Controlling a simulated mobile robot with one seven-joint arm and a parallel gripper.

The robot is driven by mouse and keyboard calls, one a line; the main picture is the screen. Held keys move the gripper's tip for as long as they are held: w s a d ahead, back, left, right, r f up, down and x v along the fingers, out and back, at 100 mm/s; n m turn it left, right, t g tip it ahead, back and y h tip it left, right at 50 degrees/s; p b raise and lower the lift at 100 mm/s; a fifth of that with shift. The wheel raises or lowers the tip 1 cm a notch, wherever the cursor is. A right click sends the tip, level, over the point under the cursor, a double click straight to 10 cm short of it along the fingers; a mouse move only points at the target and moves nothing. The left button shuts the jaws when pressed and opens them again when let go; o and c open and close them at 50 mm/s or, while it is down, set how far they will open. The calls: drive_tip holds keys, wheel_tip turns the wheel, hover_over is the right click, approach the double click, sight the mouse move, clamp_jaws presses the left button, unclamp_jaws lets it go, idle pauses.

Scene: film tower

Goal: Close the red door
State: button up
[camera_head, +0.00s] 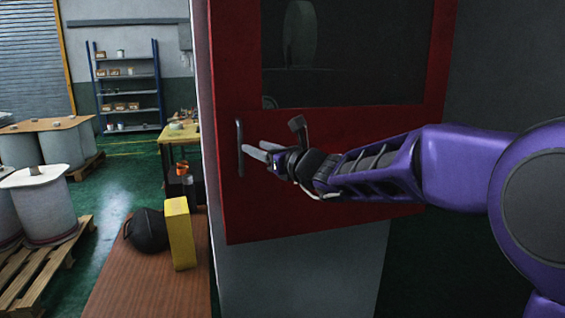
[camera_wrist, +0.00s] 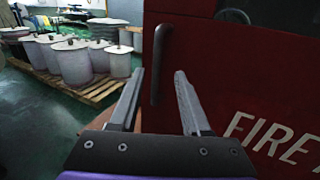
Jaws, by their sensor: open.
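The red door (camera_head: 330,120) has a large dark window (camera_head: 345,50) and fills the middle of the head view. Its vertical dark handle (camera_head: 239,148) is near the left edge. I cannot tell how far the door stands from its frame. My gripper (camera_head: 259,151) is open and empty, just right of the handle in the head view. In the wrist view the handle (camera_wrist: 160,62) appears between and beyond the fingertips of my gripper (camera_wrist: 158,76), with no clear contact. White letters (camera_wrist: 272,136) starting "FIRE" show on the door (camera_wrist: 225,70) at the right.
A brown surface (camera_head: 150,285) at the lower left holds a yellow box (camera_head: 180,235) and a black round object (camera_head: 146,230). Large drums (camera_head: 45,205) stand on pallets at the left. A shelf rack (camera_head: 127,88) stands behind. Green floor is open between them.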

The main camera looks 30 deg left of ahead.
drive_tip(key=v, duration=0.9)
drive_tip(key=shift+s, duration=0.25)
